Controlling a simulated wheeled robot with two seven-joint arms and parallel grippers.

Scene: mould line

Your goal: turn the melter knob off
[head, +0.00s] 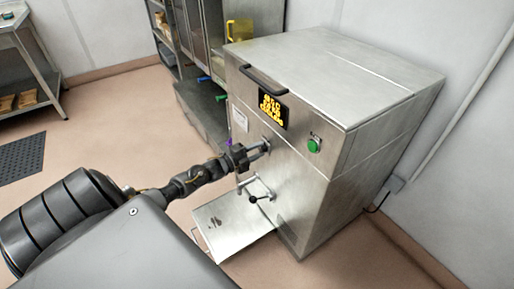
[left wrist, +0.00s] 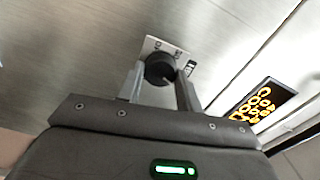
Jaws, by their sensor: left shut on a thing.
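The melter (head: 285,178) is a tall steel cabinet with a lid, in the middle of the head view. Its knob is a round black dial (left wrist: 160,70) on a small light plate in the left wrist view. My left gripper (left wrist: 160,82) is shut on the knob, one finger on each side of it. In the head view my left gripper (head: 262,149) is at the front face of the melter and mostly covers the knob. My right gripper is not in view.
A lit yellow display (head: 272,109) and a green button (head: 314,145) are on the melter's front. A tap with a black-ended lever (head: 254,199) sticks out below my gripper, above a steel tray (head: 226,222). Shelving (head: 190,60) stands behind, left.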

